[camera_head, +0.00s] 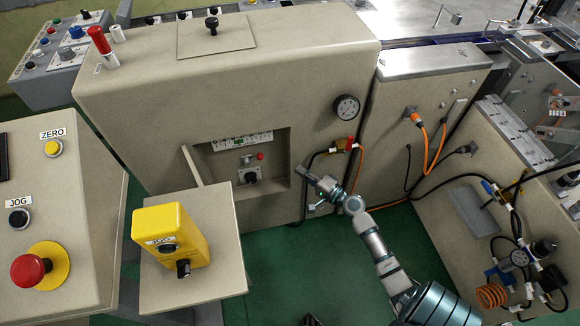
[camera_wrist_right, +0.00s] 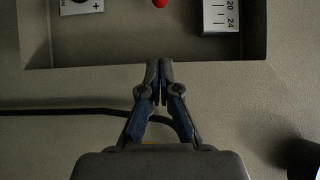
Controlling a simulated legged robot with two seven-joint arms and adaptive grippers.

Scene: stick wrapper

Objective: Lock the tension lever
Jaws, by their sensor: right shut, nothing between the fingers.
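A small lever with a red knob (camera_head: 260,156) sits inside the recessed panel (camera_head: 283,170) of the large beige machine. I take it to be the tension lever; whether it is locked cannot be told. Its red end also shows at the top edge of the right wrist view (camera_wrist_right: 160,3). My right gripper (camera_head: 302,171) is at the right edge of the recess, apart from the lever. In the right wrist view its fingers (camera_wrist_right: 160,72) are closed together and empty, just below the red knob. My left gripper is not in view.
A black dial (camera_head: 249,177) is below the lever, and a printed scale (camera_head: 243,142) is above. A hinged door (camera_head: 192,163) stands open left of the recess. A yellow box (camera_head: 172,233) stands on a beige pedestal in front. Orange cables (camera_head: 424,135) hang at the right.

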